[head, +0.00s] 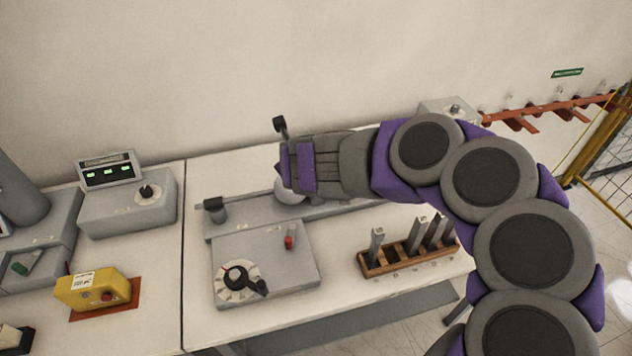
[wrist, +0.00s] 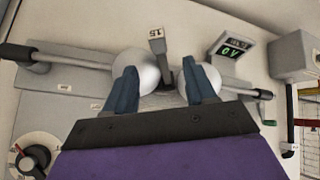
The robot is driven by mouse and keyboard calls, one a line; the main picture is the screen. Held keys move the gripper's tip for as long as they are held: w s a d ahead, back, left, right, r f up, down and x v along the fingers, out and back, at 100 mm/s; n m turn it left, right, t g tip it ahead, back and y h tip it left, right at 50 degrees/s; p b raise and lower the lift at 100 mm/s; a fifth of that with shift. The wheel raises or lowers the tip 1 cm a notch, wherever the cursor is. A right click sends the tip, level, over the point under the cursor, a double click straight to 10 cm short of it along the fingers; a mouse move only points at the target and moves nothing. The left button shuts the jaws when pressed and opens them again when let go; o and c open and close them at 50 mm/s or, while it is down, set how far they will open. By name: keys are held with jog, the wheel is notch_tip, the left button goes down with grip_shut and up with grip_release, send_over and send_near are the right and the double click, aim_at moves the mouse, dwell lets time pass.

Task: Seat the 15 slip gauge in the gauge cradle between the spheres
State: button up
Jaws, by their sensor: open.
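The 15 slip gauge (wrist: 157,42) is a slim grey bar with "15" on its end face. In the wrist view it stands, slightly tilted in the picture, in the gap between the left sphere (wrist: 143,66) and the right sphere (wrist: 212,77). Its lower end is near the cradle area between the spheres; I cannot tell whether it rests fully there. My gripper (wrist: 161,70) is open, with one blue finger on each side of the gauge and clear gaps to it. In the head view my gripper (head: 287,166) covers the gauge and most of a sphere (head: 288,190).
A wooden rack (head: 402,263) holds several upright gauges at the front right. A grey control box (head: 262,262) with a dial and red switch sits in front of the sphere stand. A lit display (wrist: 234,48) reads "0V". A yellow device (head: 97,290) lies at left.

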jog(key=w+a+f, duration=0.3)
jog(key=shift+a+f+b, duration=0.1)
jog(key=shift+a+b, duration=0.1)
jog(key=shift+b, duration=0.2)
jog(key=d, duration=0.2)
jog(key=w+d, duration=0.1)
jog(key=shift+w+d+f, duration=0.1)
jog(key=shift+d, duration=0.25)
jog(key=shift+w+f, duration=0.15)
jog(key=shift+w, duration=0.05)
jog(key=w+a+f, duration=0.1)
jog(key=w+a+f+b, duration=0.1)
jog(key=w+a+f, duration=0.1)
jog(key=shift+w+a, duration=0.25)
jog(key=d, duration=0.2)
jog(key=shift+d+r, duration=0.2)
jog(key=shift+d, duration=0.3)
jog(key=shift+c, duration=1.7)
jog(key=shift+a+f, duration=0.15)
jog(key=shift+a, duration=1)
jog(key=c, duration=0.5)
jog(key=shift+c, duration=0.4)
jog(key=shift+d, duration=0.15)
grip_shut()
jog(key=shift+d, duration=0.5)
jog(key=shift+a, duration=0.35)
